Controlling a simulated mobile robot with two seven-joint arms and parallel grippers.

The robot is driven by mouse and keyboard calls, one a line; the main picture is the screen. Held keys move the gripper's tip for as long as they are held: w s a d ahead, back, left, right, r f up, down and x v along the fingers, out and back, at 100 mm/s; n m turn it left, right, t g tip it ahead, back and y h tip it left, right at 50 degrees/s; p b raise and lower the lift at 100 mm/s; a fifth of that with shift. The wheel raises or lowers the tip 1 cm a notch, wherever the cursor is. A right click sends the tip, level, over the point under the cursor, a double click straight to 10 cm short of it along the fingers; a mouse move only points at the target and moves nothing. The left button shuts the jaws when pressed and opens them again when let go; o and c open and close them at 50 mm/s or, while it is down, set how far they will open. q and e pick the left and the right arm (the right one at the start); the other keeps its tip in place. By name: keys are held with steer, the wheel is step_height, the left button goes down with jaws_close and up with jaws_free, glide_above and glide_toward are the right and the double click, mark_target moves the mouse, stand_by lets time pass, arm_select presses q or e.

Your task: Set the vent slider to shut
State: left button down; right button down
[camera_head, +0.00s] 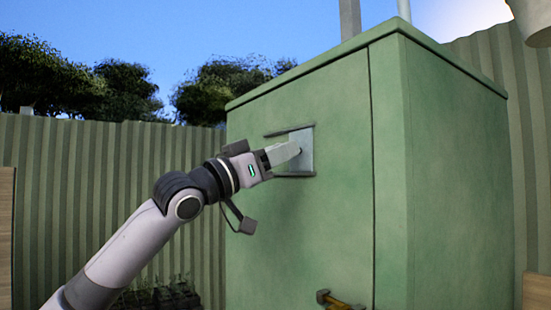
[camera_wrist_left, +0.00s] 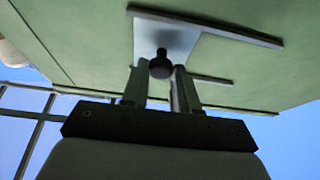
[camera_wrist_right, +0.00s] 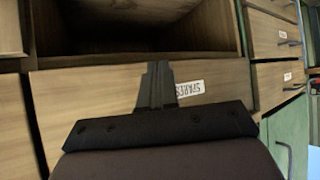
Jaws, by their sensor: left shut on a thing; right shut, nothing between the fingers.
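The vent slider is a pale metal plate (camera_head: 306,150) on the front of the green cabinet (camera_head: 335,90). It sits between two short dark rails, at their right end in the head view. In the left wrist view the plate (camera_wrist_left: 182,42) carries a dark round knob (camera_wrist_left: 160,66). My left gripper (camera_head: 294,152) reaches the plate from the left. In the left wrist view its fingers (camera_wrist_left: 160,80) are closed on the knob. My right gripper (camera_wrist_right: 157,72) is shut and empty, before a wooden drawer front.
A brass handle (camera_head: 342,301) shows low on the cabinet front. A corrugated fence (camera_head: 90,180) stands behind, with dark plants (camera_head: 160,297) at its foot.

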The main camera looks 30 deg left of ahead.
arm_select(q)
steer(key=shift+d+f, duration=0.1)
steer(key=shift+d, duration=0.1)
steer(key=c, duration=1.2)
jaws_free()
steer(key=o, duration=0.3)
steer(key=shift+d, duration=0.15)
steer(key=b+v, duration=0.3)
steer(key=v, duration=0.4)
steer(key=shift+s, duration=0.1)
